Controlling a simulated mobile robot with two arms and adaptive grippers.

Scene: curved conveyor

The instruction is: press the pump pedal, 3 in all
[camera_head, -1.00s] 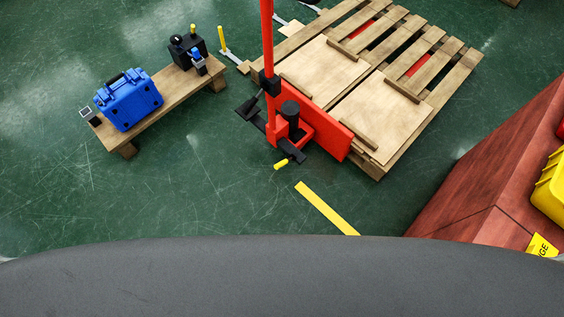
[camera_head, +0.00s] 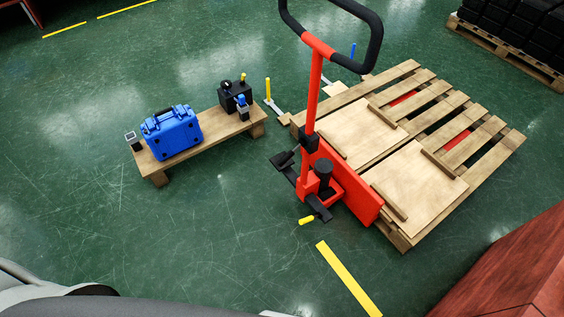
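A red pallet jack (camera_head: 313,95) stands in the middle of the view, its forks under a wooden pallet (camera_head: 404,245) and its black loop handle (camera_head: 374,40) at the top. Low on its body is a black pedal (camera_head: 318,207) near the floor. A short yellow-tipped part (camera_head: 306,220) sits just beside it. Another black lever-like part (camera_head: 281,161) sticks out on the left side of the jack. I cannot tell which of these parts is the pump pedal. Neither of my grippers is in view, and nothing touches the jack's pedals.
A low wooden bench (camera_head: 210,140) on the left bears a blue case (camera_head: 172,133) and small black devices (camera_head: 236,97). A yellow floor strip (camera_head: 348,278) lies in front of the jack. A reddish wooden box (camera_head: 515,275) fills the lower right. Green floor (camera_head: 200,235) is clear between.

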